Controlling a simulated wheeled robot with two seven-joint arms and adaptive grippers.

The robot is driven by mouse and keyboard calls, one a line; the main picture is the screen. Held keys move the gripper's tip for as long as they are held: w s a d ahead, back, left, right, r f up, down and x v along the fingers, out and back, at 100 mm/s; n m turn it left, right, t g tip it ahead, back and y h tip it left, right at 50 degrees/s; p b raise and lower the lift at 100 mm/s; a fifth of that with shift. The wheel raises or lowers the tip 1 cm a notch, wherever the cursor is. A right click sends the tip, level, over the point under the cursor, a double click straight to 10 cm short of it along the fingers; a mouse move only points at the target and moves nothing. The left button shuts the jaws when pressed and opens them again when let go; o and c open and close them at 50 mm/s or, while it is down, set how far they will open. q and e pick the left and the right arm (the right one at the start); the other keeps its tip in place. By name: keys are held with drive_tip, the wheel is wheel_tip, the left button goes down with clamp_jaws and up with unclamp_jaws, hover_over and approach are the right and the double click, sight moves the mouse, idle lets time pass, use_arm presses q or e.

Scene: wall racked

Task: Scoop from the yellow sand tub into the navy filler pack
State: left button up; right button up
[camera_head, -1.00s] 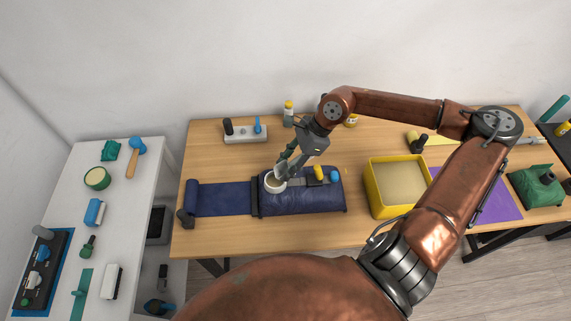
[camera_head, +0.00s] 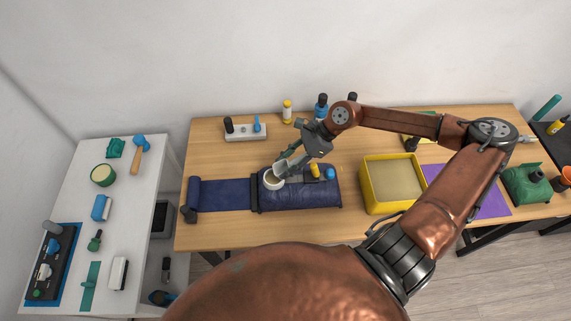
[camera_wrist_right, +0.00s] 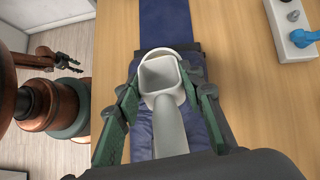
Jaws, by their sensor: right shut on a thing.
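The navy filler pack (camera_head: 310,198) lies on the wooden table with a white round mouth (camera_head: 268,184) near its left end. My right gripper (camera_head: 295,160) is shut on a white scoop (camera_head: 281,169) and holds it at the mouth. In the right wrist view the scoop (camera_wrist_right: 158,76) overlaps the white mouth (camera_wrist_right: 172,53), and its inside looks pale, with no sand visible. I cannot tell whether it touches the rim. The yellow sand tub (camera_head: 367,189) stands to the right, with beige sand inside. My left gripper (camera_wrist_right: 68,60) shows small at the left of the right wrist view.
A navy strip (camera_head: 225,195) runs left from the pack. A purple mat (camera_head: 490,205) and a green object (camera_head: 525,186) are right of the tub. Bottles and a white holder (camera_head: 245,133) stand behind.

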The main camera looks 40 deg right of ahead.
drive_tip(key=shift+c, duration=1.3)
drive_tip(key=shift+r+p, duration=2.45)
drive_tip(key=shift+r, duration=1.15)
drive_tip(key=shift+y+p, duration=0.4)
drive_tip(key=shift+p, duration=0.2)
drive_tip(key=shift+t+y, duration=0.3)
drive_tip(key=shift+y, duration=0.1)
drive_tip(key=shift+f+y, duration=0.15)
drive_tip(key=shift+y, duration=0.25)
drive_tip(key=shift+t+y, duration=0.4)
